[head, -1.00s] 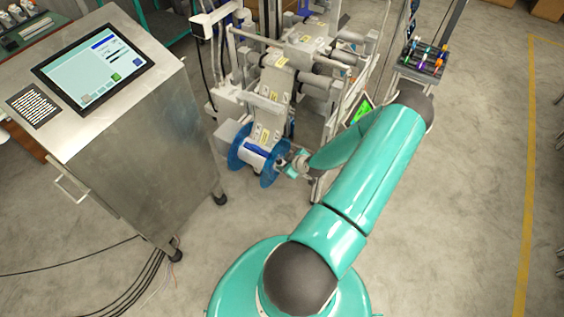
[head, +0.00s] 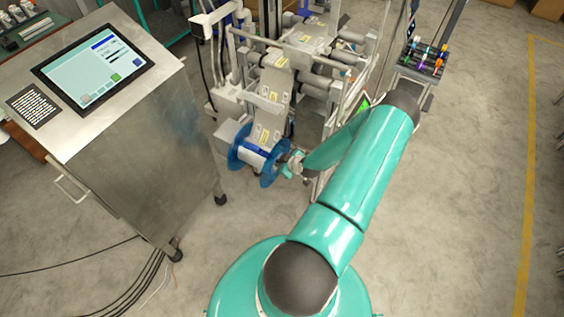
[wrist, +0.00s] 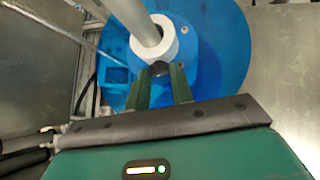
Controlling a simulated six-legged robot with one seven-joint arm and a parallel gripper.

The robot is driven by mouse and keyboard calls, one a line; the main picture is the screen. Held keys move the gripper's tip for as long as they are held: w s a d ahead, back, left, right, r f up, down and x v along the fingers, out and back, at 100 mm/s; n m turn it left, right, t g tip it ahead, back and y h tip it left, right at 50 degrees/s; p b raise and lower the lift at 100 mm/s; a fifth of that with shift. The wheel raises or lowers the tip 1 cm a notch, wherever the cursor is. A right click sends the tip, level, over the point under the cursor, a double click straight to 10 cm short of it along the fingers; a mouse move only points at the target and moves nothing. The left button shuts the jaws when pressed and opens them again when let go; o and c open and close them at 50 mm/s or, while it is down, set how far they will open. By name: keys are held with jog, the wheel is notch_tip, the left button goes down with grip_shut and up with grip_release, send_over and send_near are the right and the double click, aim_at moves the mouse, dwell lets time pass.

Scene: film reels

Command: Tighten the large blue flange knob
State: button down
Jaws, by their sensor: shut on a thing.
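The large blue flange (wrist: 232,35) fills the upper middle of the wrist view, with a blue hub (wrist: 208,62), a white collar (wrist: 160,42) and a pale shaft through its centre. My gripper (wrist: 162,82) is at the hub's lower edge, its two green fingers on either side of a small dark knob (wrist: 160,69). The fingers are shut on this knob, which they partly hide. In the head view the flange (head: 270,168) is the right-hand disc of a blue reel, and my gripper (head: 289,169) is close against its right side.
A steel cabinet with a touchscreen (head: 95,65) stands left of the reel. The machine's rollers and web (head: 270,95) rise behind it. A rack of small coloured items (head: 425,58) stands at the back right. The floor at right is clear.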

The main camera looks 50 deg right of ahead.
jog(key=m+h, duration=0.2)
jog(key=shift+a+m, duration=0.2)
jog(key=shift+m, duration=0.1)
jog(key=c, duration=1.2)
grip_release()
jog(key=shift+w, duration=0.1)
